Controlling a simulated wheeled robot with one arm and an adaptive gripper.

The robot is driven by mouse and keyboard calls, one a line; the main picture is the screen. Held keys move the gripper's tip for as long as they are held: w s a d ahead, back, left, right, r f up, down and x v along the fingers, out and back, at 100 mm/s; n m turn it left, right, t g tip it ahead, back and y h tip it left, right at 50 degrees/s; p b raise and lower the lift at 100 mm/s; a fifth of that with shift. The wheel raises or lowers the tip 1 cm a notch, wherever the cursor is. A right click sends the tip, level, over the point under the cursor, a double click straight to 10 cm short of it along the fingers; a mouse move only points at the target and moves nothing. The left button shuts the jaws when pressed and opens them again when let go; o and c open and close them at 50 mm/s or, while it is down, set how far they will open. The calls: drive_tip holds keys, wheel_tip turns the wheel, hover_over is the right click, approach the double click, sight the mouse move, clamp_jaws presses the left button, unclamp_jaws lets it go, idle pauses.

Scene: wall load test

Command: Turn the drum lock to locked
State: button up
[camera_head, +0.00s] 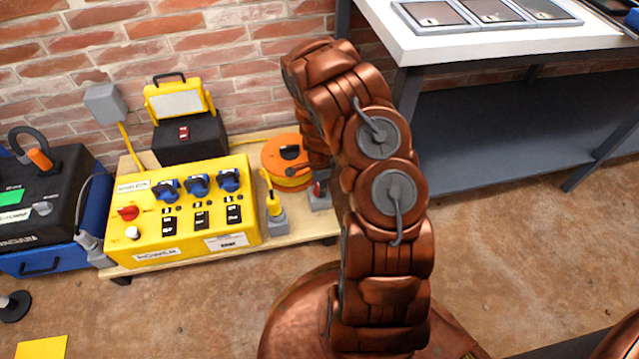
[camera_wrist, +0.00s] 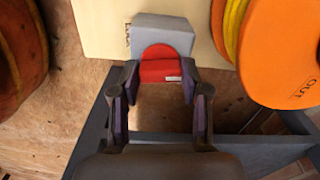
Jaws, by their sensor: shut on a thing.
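The drum lock is a red handle (camera_wrist: 160,70) on a grey block (camera_wrist: 163,32), at the top middle of the wrist view. Its red part (camera_head: 318,188) also shows small in the head view, beside the arm. My gripper (camera_wrist: 160,88) has a finger on each side of the red handle and is shut on it. In the head view my arm hides the gripper. The orange cable drum (camera_wrist: 285,50), marked OUT, stands to the right of the lock in the wrist view. It is also in the head view (camera_head: 280,150). A small label beside the block is not readable.
A yellow power box (camera_head: 190,215) with blue sockets and a red knob stands left on the wooden board (camera_head: 290,236). A yellow-handled lever (camera_head: 273,205) is close to the lock. A white-topped bench (camera_head: 470,42) stands right. The brown floor is mostly clear.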

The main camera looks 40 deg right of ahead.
drive_tip(key=n+p, duration=0.2)
drive_tip(key=n, duration=0.1)
drive_tip(key=shift+a+r+n+p, duration=0.1)
drive_tip(key=shift+r+n+p, duration=0.05)
drive_tip(key=shift+n+p, duration=0.2)
drive_tip(key=n+p, duration=0.3)
drive_tip(key=n, duration=0.1)
drive_tip(key=shift+n, duration=0.25)
drive_tip(key=n+p, duration=0.2)
drive_tip(key=n, duration=0.2)
drive_tip(key=shift+n+p, duration=1.05)
drive_tip(key=shift+n, duration=0.95)
drive_tip(key=shift+f, duration=0.2)
drive_tip(key=o, duration=1.1)
drive_tip(key=shift+o, duration=0.2)
drive_tip(key=shift+r, duration=0.1)
